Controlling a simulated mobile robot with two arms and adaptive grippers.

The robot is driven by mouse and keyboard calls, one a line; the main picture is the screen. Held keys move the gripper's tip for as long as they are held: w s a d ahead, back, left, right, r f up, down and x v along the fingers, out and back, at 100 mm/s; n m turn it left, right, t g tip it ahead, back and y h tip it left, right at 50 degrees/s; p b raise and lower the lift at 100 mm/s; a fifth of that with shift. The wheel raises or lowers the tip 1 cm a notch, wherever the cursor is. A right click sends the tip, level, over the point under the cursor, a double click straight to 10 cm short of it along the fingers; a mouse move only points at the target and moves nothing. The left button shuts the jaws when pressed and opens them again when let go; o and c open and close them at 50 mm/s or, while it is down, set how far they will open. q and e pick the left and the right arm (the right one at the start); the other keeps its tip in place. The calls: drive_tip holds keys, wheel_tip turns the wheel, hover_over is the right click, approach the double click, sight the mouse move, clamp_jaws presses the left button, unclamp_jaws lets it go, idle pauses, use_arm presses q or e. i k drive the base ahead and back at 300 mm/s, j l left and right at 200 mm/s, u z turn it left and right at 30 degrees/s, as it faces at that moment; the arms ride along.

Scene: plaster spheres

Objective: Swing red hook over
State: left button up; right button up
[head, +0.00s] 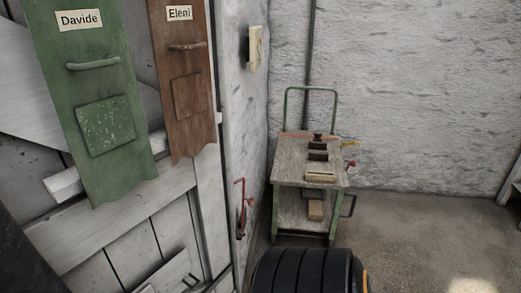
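A thin red hook (241,207) hangs upright on the narrow white wall or post beside the plank door. A dark part shows at its lower end. I cannot tell whether it is latched into anything. The white plank door (120,225) fills the left side of the view. Neither of my grippers is in view, so nothing is seen touching the hook.
A green board labelled Davide (98,75) and a brown board labelled Eleni (187,70) hang at the door. A wooden cart (290,172) with a green frame stands in the corner. Concrete floor (430,230) on the right is mostly clear.

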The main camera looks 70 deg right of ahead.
sight(251, 202)
drive_tip(key=z, duration=2.2)
drive_tip(key=i+l+z, duration=0.15)
drive_tip(key=l, duration=0.8)
drive_tip(key=k, duration=0.05)
